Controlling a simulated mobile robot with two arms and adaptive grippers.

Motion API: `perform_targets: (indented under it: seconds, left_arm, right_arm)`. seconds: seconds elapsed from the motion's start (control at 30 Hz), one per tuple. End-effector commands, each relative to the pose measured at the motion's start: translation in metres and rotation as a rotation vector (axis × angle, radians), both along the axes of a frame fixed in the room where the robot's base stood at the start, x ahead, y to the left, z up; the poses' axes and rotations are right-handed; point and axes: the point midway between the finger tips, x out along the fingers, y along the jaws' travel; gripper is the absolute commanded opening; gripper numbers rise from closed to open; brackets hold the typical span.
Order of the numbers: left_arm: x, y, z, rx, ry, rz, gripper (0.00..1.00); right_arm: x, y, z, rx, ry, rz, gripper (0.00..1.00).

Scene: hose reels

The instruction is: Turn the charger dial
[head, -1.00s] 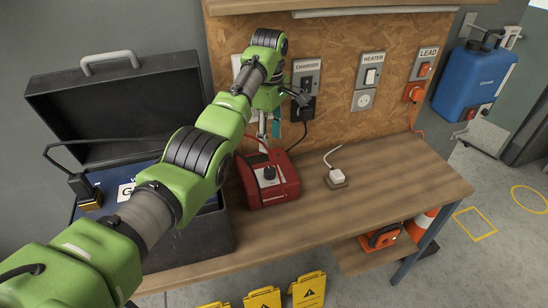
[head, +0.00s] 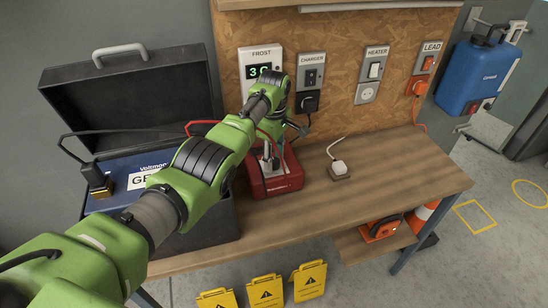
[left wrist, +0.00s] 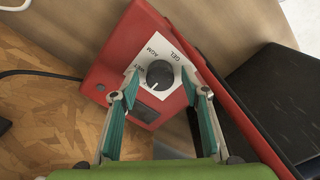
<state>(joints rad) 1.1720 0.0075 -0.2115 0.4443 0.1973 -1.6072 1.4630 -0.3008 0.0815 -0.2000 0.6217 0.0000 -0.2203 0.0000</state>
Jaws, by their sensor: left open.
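The red charger (head: 285,183) sits on the workbench below the wall panels. Its black round dial (left wrist: 160,75) shows in the left wrist view, on a white label that reads GEL and AGM, with a third word partly covered by a finger. My left gripper (head: 268,162) is over the charger and hides the dial in the head view. In the left wrist view, the open gripper (left wrist: 158,105) has one teal-padded finger on each side of the dial. I see no contact with the knob. My right gripper is out of view.
An open black case (head: 130,95) holds a blue box (head: 125,175) with a partly hidden label. A FROST display (head: 262,68) and switch panels line the wall. The bench's right side is clear.

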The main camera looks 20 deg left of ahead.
Motion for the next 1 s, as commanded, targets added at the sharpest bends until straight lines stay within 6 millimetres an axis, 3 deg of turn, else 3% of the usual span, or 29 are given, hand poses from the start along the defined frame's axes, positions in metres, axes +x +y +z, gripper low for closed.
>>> perform_targets:
  seconds: [0.03, 0.17, 0.2, 0.63, 1.0]
  left_arm:
    - [0.0, 0.0, 0.0, 0.0, 0.0, 0.0, 0.4]
    - [0.0, 0.0, 0.0, 0.0, 0.0, 0.0, 0.06]
    - [0.0, 0.0, 0.0, 0.0, 0.0, 0.0, 0.04]
    - [0.0, 0.0, 0.001, 0.0, 0.0, -0.068, 0.04]
    - [0.0, -0.001, 0.002, -0.002, 0.0, -0.355, 0.04]
  right_arm:
    - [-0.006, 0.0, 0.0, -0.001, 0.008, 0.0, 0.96]
    - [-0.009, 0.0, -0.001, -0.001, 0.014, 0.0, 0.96]
    - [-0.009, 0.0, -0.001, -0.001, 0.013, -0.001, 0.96]
    - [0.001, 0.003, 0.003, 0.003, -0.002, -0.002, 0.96]
    - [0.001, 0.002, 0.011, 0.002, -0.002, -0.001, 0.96]
